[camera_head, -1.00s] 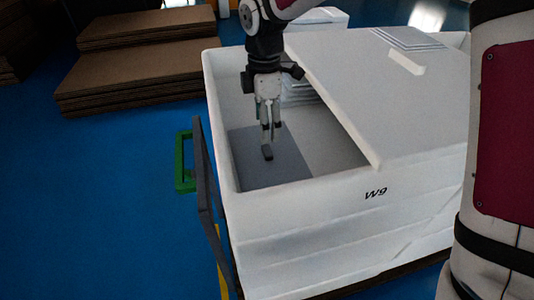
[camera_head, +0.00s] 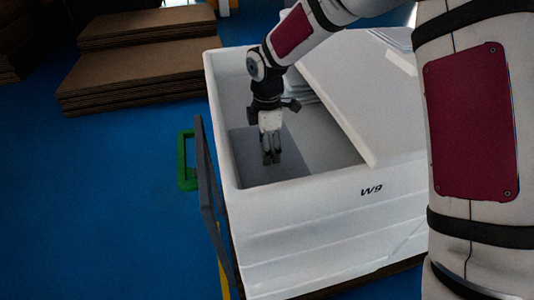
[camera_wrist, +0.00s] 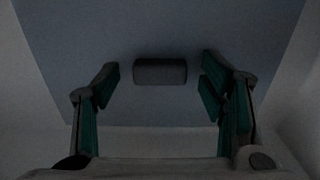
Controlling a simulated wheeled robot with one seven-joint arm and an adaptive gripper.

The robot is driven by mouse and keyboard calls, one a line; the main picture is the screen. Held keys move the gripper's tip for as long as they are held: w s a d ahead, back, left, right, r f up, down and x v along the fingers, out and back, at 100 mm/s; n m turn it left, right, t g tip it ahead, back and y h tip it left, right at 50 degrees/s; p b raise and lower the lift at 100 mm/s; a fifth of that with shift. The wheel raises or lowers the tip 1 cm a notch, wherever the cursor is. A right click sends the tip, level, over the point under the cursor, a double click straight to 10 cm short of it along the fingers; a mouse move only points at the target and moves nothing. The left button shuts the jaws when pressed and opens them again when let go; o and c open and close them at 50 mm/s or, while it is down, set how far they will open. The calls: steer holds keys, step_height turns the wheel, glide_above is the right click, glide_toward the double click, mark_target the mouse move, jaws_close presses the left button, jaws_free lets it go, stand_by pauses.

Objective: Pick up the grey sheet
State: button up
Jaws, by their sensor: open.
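The grey sheet (camera_head: 262,170) lies at the near left end inside the white box marked W9 (camera_head: 310,215). It fills much of the wrist view (camera_wrist: 160,30), with a short dark bar (camera_wrist: 160,71) on it like a handle. My gripper (camera_head: 271,160) points down into the box over the sheet. In the wrist view its two fingers (camera_wrist: 160,85) are spread, one to each side of the bar, with nothing between them that I can see held. How far the fingertips are above the bar is hard to tell.
The white lid (camera_head: 345,75) covers the right part of the box. Box walls stand close around my gripper. A grey panel (camera_head: 207,190) and green frame (camera_head: 186,160) stand left of the box. Brown stacks (camera_head: 140,75) lie behind.

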steer(key=c, duration=1.2)
steer(key=shift+r, duration=0.1)
